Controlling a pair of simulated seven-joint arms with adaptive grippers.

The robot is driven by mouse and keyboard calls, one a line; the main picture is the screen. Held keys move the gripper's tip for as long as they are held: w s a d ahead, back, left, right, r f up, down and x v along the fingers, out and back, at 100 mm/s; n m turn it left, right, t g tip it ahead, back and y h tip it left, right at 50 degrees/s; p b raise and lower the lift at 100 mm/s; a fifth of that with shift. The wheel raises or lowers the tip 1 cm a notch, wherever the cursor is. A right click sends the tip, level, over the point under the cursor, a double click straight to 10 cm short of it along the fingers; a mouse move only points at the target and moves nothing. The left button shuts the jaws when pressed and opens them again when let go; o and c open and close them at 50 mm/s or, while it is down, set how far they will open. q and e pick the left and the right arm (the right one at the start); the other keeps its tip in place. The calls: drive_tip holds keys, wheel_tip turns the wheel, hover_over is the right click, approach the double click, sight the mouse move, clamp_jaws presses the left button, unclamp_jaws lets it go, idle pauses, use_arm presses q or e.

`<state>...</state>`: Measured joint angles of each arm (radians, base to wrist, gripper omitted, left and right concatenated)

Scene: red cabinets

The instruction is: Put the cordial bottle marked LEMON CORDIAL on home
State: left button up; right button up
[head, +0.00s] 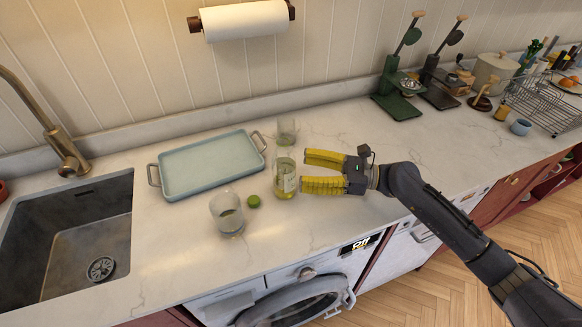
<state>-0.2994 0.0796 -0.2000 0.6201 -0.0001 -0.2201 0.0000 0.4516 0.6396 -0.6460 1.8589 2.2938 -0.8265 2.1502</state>
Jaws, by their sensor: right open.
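A clear glass bottle (284,180) with a pale label and yellowish-green contents stands upright on the counter in the head view. The writing on its label is too small to read. My right gripper (305,171) is open, with its yellow fingers pointing left at the bottle. The fingertips are just right of the bottle; I cannot tell if they touch it. Nothing is between the fingers. No place marked home can be made out. My left gripper is not in view.
A pale blue tray (212,166) lies empty behind and left of the bottle. A glass (228,214) and a small green round thing (253,201) are in front left. Another clear glass (286,131) stands behind. The sink (48,232) is far left. A dish rack (545,103) is far right.

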drive_tip(key=shift+s+d, duration=0.2)
drive_tip(key=shift+d, duration=0.75)
drive_tip(key=shift+s+d, duration=0.2)
drive_tip(key=shift+d, duration=0.8)
drive_tip(key=shift+s+d, duration=0.2)
drive_tip(key=shift+d, duration=0.75)
